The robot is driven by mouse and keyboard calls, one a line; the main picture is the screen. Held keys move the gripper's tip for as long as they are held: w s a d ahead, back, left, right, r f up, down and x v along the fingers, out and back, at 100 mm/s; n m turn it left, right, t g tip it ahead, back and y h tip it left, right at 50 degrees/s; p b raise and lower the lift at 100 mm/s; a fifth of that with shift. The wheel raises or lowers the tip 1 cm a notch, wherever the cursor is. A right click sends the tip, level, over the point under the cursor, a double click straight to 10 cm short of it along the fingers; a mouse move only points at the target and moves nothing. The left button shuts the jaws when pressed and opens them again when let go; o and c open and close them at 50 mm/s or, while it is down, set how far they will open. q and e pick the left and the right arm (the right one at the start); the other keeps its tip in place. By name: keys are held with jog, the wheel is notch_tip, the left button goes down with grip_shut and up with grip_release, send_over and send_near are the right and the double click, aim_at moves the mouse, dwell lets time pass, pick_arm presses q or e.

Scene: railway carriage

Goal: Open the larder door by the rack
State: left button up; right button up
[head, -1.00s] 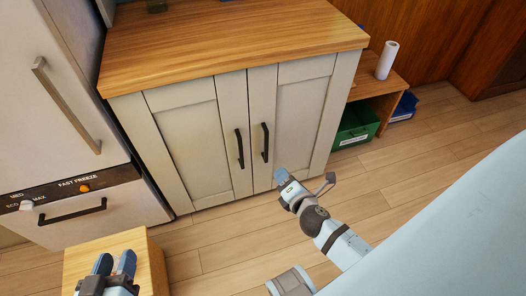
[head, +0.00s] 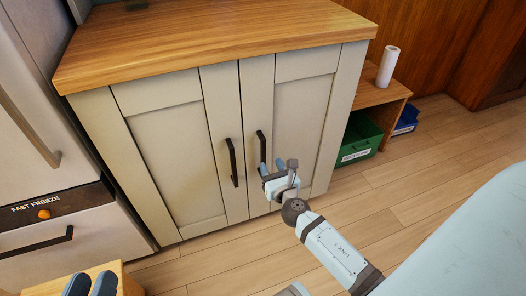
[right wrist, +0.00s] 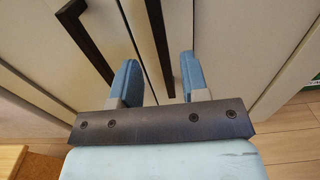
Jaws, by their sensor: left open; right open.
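A cream larder cupboard with a wooden top has two closed doors. The right door (head: 300,120), on the rack's side, has a black vertical handle (head: 261,149). The left door (head: 170,130) has a matching handle (head: 232,162). My right gripper (head: 272,170) is open just in front of the right door, at the lower end of its handle. In the right wrist view, that handle (right wrist: 160,40) appears between the two blue fingers; I cannot tell whether they touch it. My left gripper (head: 91,285) is open and empty at the bottom left, partly cut off.
The low wooden rack (head: 390,92) stands right of the cupboard, with a paper roll (head: 388,66), a green bin (head: 358,140) and a blue bin (head: 405,120). A fridge-freezer (head: 40,170) stands at left.

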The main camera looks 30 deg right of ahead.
aim_at(264, 153)
jog(key=x, duration=0.7)
jog(key=shift+w, duration=0.25)
grip_shut()
